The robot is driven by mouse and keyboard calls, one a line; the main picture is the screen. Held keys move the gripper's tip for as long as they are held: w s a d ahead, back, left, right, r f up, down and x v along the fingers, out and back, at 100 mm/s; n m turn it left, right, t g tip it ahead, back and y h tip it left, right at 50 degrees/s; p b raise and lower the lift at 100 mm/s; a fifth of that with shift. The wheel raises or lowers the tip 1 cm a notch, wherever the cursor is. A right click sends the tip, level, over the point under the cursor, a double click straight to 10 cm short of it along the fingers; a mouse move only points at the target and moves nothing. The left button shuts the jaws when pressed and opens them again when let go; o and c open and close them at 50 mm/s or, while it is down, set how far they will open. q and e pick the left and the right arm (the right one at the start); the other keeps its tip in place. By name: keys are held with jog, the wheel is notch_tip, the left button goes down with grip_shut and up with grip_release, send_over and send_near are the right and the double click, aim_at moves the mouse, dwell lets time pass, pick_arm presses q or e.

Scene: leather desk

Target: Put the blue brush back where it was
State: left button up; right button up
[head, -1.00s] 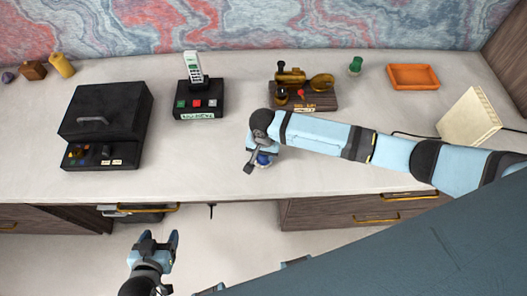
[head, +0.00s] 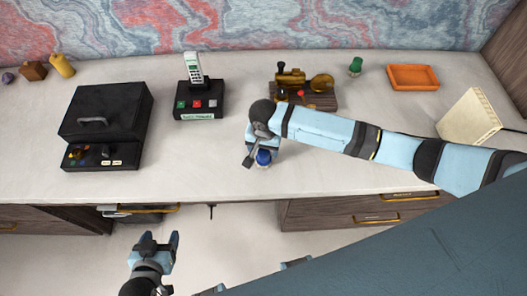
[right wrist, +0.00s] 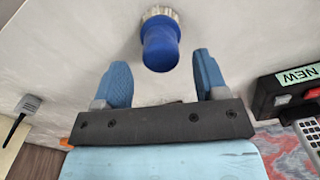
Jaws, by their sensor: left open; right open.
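The blue brush (head: 264,157) is on the desk top near the front edge, partly hidden by my right arm in the head view. In the right wrist view the brush (right wrist: 160,45) shows a rounded blue handle and pale bristles at its far end. My right gripper (head: 257,158) is open right by the brush. In the right wrist view the handle end lies centrally just ahead of the right gripper's fingertips (right wrist: 160,68), which are not closed on it. My left gripper (head: 158,240) is open and empty, low in front of the desk.
A black box (head: 105,125) with a handle stands left on the desk (head: 200,160). A phone on a black base (head: 199,100), a wooden stand with brass parts (head: 318,102), a green item (head: 355,66), an orange tray (head: 413,77) and a cream block (head: 469,118) stand behind.

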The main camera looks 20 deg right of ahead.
aim_at(263, 153)
notch_tip(263, 153, up, 8)
jog(key=s+a+f+n+t+y, duration=0.4)
jog(key=s+a+f+t+y, duration=0.1)
jog(key=s+f, duration=0.15)
jog(key=s+d+f+n+t+h, duration=0.1)
jog(key=s+d+n+t, duration=0.4)
jog(key=s+d, duration=0.5)
jog(key=shift+s+f+t+h, duration=0.4)
jog(key=shift+f+t, duration=0.1)
jog(key=shift+f, duration=0.15)
